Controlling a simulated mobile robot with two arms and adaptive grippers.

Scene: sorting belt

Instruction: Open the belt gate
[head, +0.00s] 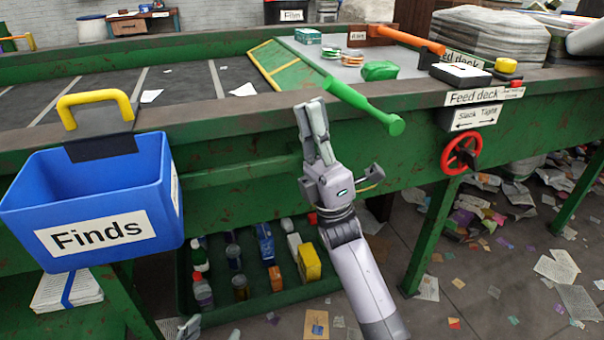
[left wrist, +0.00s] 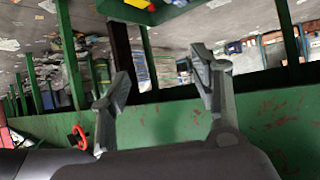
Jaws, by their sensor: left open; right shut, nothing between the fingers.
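A green panel with yellow edges (head: 284,66) lies across the belt's end, beside the grey feed deck; I take it for the belt gate. A green lever (head: 365,105) slants over the front rail to the right of it. My right gripper (head: 312,108) is shut and empty, fingers pointing up, in front of the rail just left of and below the lever; no contact shows. My left gripper is low, with only its fingertips (head: 211,331) at the bottom edge of the head view. In the left wrist view (left wrist: 165,82) its fingers stand apart, empty.
A blue Finds bin (head: 165,190) with a yellow handle hangs on the rail at left. An orange lever (head: 410,39), a green item (head: 380,70) and a button box (head: 460,74) are at the feed deck. A red wheel (head: 461,153) sticks out at right. Bottles and boxes fill a low tray.

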